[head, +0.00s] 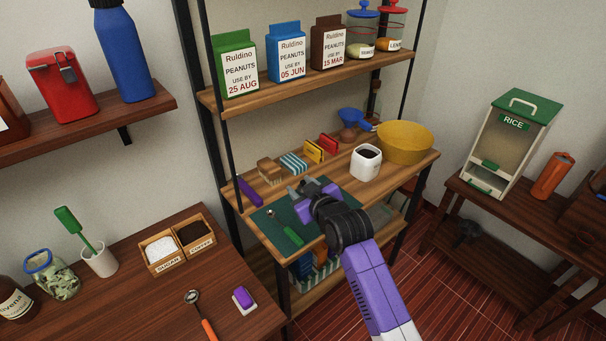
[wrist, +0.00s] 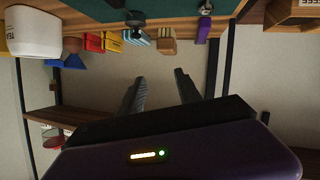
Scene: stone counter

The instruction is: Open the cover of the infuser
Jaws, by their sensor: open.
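A small utensil with a grey round head and green handle (head: 292,235) lies on the dark green mat (head: 262,226) on the wooden shelf; I cannot tell for sure that it is the infuser. In the wrist view a small grey round piece (wrist: 205,8) shows on the mat at the top edge. A dark grey piece (wrist: 137,18) sits at the mat's side there, its form unclear. My gripper (head: 310,190) is over the mat's right part, beyond the utensil. In the wrist view its two fingers (wrist: 160,77) are apart with nothing between them.
Behind the mat are a striped block (head: 293,163), yellow and red boxes and a purple piece (head: 249,190). A dark upright post (head: 197,90) edges the shelf.

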